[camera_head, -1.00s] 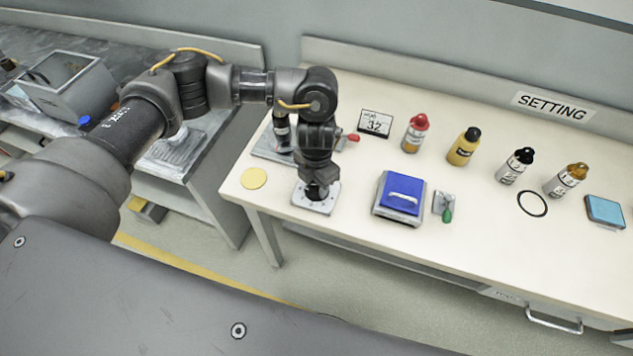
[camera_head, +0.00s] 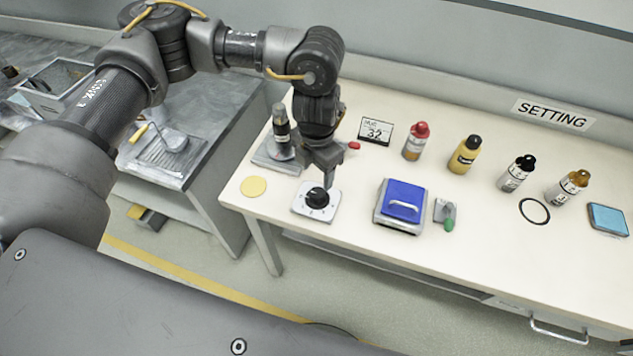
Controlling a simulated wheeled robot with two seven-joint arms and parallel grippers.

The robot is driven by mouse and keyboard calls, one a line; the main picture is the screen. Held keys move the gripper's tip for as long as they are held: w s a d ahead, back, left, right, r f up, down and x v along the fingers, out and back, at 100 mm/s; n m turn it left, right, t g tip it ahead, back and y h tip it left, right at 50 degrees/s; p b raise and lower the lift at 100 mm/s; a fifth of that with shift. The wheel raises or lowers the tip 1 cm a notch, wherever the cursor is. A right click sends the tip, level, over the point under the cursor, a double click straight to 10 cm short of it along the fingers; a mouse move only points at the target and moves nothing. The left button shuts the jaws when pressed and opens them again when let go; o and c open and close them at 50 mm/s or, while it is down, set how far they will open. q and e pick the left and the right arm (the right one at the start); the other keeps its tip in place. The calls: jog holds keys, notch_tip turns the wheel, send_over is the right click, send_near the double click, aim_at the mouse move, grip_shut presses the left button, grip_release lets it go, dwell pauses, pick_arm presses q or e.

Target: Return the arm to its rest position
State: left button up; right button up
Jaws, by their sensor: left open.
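My left arm (camera_head: 165,45) comes in from the left and reaches over the table. My left gripper (camera_head: 327,184) is open and points down, just above a black dial knob on a white plate (camera_head: 318,203). It looks clear of the knob, with nothing held. The knob's top now shows, with marks around it on the plate. My right gripper is not in view.
On the white table (camera_head: 440,180) stand a device with a black cylinder (camera_head: 281,130), a "32" display (camera_head: 376,131), a blue-lidded box (camera_head: 401,200), a green-handled part (camera_head: 448,216) and several bottles (camera_head: 463,155). A grey bench (camera_head: 200,130) stands left.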

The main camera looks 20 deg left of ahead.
pick_arm(q)
notch_tip(320, 180, up, 2)
jog(key=shift+r, duration=0.1)
dwell(0.5)
